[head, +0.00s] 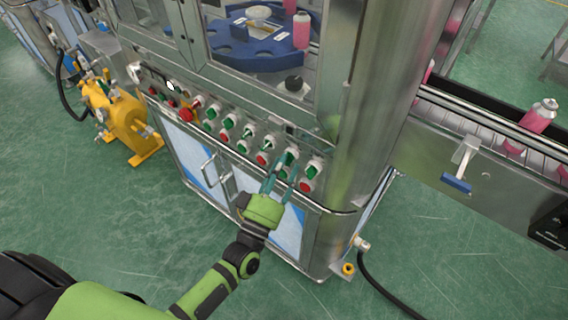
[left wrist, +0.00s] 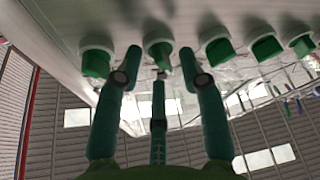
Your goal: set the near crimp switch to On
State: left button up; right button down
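A row of green rotary switches with white collars runs along the slanted steel panel in the head view. My left gripper (head: 281,172) is at the second switch from the right end (head: 291,155); labels are too small to read, so I cannot tell which is the near crimp switch. In the left wrist view my left gripper (left wrist: 161,62) is open, its fingertips on either side of one green switch (left wrist: 159,54), with visible gaps. The knob's exact setting is unclear. My right gripper is not in view.
The end switch (head: 314,168) sits close to the right, above a red button (head: 306,186). Other red buttons line the lower row, with a larger red knob (head: 187,115) farther left. A steel column (head: 360,130) rises to the right. A conveyor (head: 480,120) carries pink cans.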

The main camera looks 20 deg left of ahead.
pick_arm(q)
jog(key=shift+w+r, duration=0.1)
jog(key=shift+w, duration=0.15)
grip_shut()
